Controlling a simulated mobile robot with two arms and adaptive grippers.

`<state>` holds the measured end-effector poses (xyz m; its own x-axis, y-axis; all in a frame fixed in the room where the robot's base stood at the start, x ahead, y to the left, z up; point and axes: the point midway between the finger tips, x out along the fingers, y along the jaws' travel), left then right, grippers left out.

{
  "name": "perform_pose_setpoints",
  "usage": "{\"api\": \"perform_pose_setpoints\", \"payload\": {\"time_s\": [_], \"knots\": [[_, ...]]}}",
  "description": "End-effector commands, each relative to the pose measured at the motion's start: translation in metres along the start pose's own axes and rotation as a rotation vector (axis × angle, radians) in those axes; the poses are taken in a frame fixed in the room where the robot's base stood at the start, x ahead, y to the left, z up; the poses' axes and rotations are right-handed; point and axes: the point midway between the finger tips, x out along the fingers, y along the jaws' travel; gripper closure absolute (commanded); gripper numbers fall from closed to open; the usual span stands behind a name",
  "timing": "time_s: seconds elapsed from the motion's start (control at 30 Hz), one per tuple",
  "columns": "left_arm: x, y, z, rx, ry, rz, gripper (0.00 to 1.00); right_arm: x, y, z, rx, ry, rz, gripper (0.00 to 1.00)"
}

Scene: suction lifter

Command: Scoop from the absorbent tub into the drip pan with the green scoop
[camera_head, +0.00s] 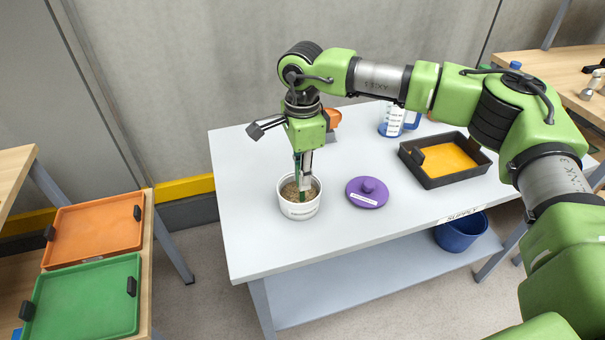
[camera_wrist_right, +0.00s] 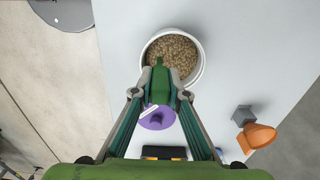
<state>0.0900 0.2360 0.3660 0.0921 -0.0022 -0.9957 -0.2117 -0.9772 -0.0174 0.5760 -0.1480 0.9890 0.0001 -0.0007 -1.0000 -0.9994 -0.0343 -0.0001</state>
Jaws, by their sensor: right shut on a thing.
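The absorbent tub (camera_head: 291,211) is a white round tub on the white table, filled with tan granules; it also shows in the right wrist view (camera_wrist_right: 145,67). My right gripper (camera_head: 305,184) points down over the tub. In the right wrist view, my right gripper (camera_wrist_right: 159,97) is shut on the green scoop (camera_wrist_right: 159,78), whose far end reaches over the granules. The scoop's tip is hard to see, so I cannot tell whether it is in the granules or loaded. The black drip pan (camera_head: 434,182), yellow inside, stands at the table's right. My left gripper is out of view.
A purple lid (camera_head: 368,188) lies between the tub and the drip pan. An orange object (camera_head: 333,118) and a blue-handled jug (camera_head: 393,120) stand at the back. A blue bucket (camera_head: 460,236) is below the table. Orange (camera_head: 95,230) and green (camera_head: 85,300) trays lie at the left.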

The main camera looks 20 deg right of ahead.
Motion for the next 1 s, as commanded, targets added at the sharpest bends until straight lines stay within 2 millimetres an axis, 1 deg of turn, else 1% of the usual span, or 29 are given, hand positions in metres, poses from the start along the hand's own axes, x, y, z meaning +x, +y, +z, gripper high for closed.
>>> {"api": "perform_pose_setpoints", "payload": {"time_s": [0.53, 1.0], "knots": [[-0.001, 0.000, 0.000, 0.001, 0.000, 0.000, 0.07, -0.002, 0.000, 0.000, 0.000, 0.000, -0.001, 1.00], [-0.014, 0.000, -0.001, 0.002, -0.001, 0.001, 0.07, -0.026, 0.000, 0.000, 0.000, -0.001, -0.001, 1.00]]}}
